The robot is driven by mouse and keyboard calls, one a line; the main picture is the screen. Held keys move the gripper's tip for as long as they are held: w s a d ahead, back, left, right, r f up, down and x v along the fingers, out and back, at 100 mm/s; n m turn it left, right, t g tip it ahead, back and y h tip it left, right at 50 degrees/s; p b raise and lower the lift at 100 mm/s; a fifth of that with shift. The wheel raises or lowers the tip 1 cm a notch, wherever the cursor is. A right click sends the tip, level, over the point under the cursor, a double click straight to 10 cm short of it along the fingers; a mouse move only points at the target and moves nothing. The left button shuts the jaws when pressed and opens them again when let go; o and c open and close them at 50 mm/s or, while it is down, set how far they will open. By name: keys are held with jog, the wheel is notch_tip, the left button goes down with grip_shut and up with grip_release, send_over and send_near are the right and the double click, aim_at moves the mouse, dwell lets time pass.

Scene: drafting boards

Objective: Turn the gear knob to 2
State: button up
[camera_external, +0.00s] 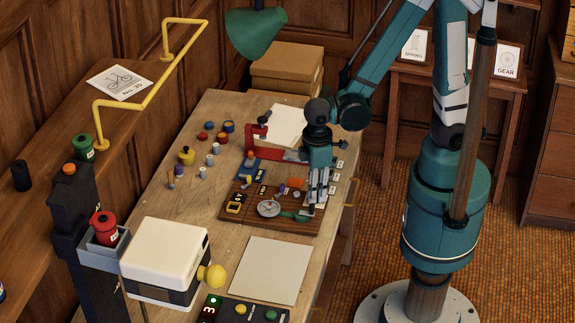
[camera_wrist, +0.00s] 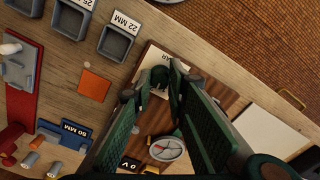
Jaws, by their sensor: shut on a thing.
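The brown wooden board (camera_external: 285,227) lies on the bench in the outside view, with a round white dial (camera_external: 268,209) on it. The dial with its red needle also shows in the wrist view (camera_wrist: 167,149). My gripper (camera_external: 311,207) points down at the board's right end. In the wrist view, my gripper (camera_wrist: 155,84) is shut on the dark green gear knob (camera_wrist: 160,75), which sits between the fingertips. A pale label plate (camera_wrist: 148,62) beside the knob is partly covered, with letters ending in "AR". The knob's pointer and numbers cannot be read.
A blank sheet (camera_external: 268,270) lies in front of the board. A red clamp-like tool (camera_external: 283,153), a blue block (camera_external: 247,167) and several small coloured pieces lie behind it. Grey labelled trays (camera_wrist: 116,43) and an orange square (camera_wrist: 94,85) are near my gripper.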

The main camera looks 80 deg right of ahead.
jog(key=shift+m, duration=0.6)
jog(key=o, duration=0.9)
jog(key=shift+r, duration=0.25)
jog(key=shift+r, duration=5.75)
